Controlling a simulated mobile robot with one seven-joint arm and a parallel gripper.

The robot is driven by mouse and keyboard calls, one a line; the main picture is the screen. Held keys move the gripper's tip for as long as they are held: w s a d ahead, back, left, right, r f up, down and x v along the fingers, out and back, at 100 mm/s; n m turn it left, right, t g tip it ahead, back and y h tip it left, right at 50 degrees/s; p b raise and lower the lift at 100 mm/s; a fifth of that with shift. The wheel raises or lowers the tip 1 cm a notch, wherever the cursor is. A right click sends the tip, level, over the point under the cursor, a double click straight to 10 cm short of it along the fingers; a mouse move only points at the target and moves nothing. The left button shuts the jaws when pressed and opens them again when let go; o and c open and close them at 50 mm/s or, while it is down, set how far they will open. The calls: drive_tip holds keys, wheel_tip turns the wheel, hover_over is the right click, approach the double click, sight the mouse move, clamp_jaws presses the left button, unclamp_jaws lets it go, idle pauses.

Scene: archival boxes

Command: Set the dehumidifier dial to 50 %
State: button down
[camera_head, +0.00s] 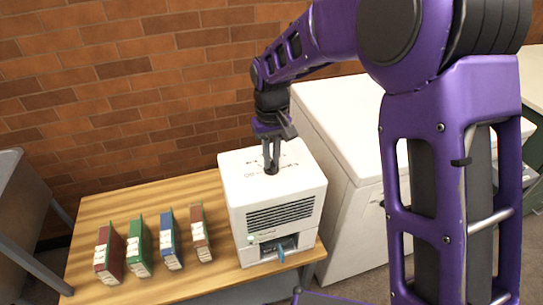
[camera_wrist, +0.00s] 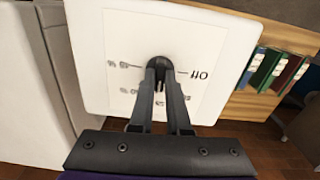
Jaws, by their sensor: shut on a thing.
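The dehumidifier (camera_head: 235,188) is a white box with a dark front grille, standing on the wooden table. Its top carries printed dial marks, which also show in the wrist view on the white top (camera_wrist: 215,40). My gripper (camera_head: 271,168) points down onto the top of the dehumidifier. In the wrist view my gripper (camera_wrist: 160,75) is shut on the small dark dial (camera_wrist: 158,62) in the middle of the marks. The fingers hide part of the dial and some of the marks. I cannot tell which mark the dial points to.
Several coloured boxes, including a blue one (camera_head: 171,240) and a green one (camera_head: 139,246), stand on the wooden table (camera_head: 100,208) left of the dehumidifier. A large white cabinet (camera_head: 340,130) stands close on its right. A brick wall (camera_head: 130,90) is behind.

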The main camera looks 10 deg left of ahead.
drive_tip(key=m, duration=0.4)
drive_tip(key=shift+m+p, duration=0.3)
drive_tip(key=shift+m, duration=0.1)
drive_tip(key=m, duration=0.4)
drive_tip(key=shift+m+p, duration=0.3)
drive_tip(key=shift+p, duration=0.05)
drive_tip(key=c, duration=0.9)
unclamp_jaws()
drive_tip(key=shift+r, duration=0.15)
wheel_tip(320, 180, up, 17)
drive_tip(key=shift+r+p, duration=0.1)
drive_tip(key=shift+p, duration=0.85)
